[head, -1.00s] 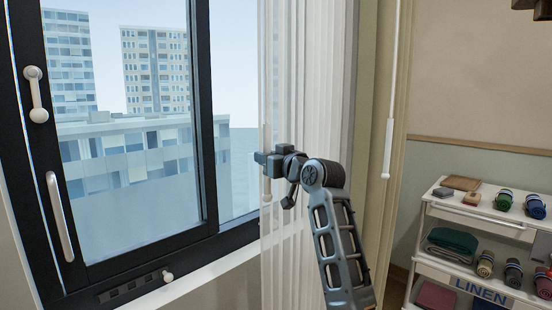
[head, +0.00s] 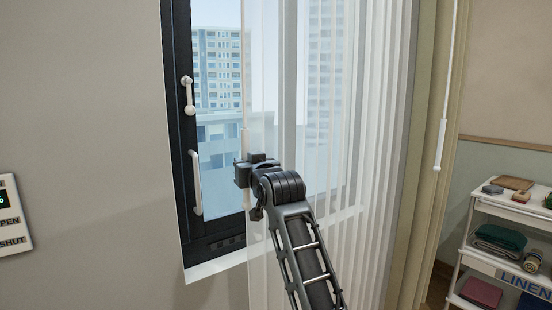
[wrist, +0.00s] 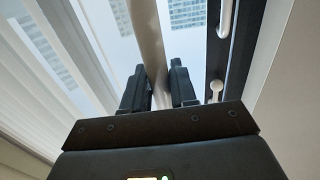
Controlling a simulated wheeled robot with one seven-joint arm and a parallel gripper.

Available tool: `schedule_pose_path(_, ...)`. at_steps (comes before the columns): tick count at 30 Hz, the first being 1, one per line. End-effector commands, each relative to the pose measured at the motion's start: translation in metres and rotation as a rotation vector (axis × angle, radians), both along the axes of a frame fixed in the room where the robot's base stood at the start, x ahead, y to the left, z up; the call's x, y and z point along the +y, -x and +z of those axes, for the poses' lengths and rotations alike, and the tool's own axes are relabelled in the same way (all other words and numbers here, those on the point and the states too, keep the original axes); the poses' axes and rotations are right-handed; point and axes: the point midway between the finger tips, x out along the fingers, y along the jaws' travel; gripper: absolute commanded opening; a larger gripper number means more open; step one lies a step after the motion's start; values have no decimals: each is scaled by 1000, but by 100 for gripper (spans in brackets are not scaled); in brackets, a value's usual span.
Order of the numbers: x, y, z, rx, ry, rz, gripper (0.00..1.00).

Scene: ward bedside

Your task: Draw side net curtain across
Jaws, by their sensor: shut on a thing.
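The sheer white net curtain (head: 345,150) hangs in soft folds over most of the dark-framed window (head: 181,100). Its leading edge is near the window's left side, and the glass shows through it. A slim pale rod (head: 245,142) hangs along that edge. My gripper (head: 243,172) is shut on the rod at the curtain's edge. In the wrist view, my gripper (wrist: 160,88) has its two dark fingers on either side of the pale rod (wrist: 149,35). The fingers partly hide the rod in the head view.
White window handles (head: 196,182) are left of the curtain edge. A wall panel (head: 12,215) with OPEN and SHUT labels is at far left. Another white wand (head: 441,145) hangs at right, near a linen trolley (head: 500,262). The wall between panel and window is bare.

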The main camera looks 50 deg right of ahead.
Motion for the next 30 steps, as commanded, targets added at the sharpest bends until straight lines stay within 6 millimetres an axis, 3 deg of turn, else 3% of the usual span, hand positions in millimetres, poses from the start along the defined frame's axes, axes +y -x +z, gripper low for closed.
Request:
schedule_pose_path(1,22,-6,0,0,1,9,0)
schedule_pose_path(6,81,-20,-2,0,1,8,0)
schedule_pose_path(15,166,-40,-3,-1,0,5,0)
schedule_pose_path(22,204,-49,-2,0,0,3,0)
schedule_pose_path(30,219,-53,-1,1,0,1,0)
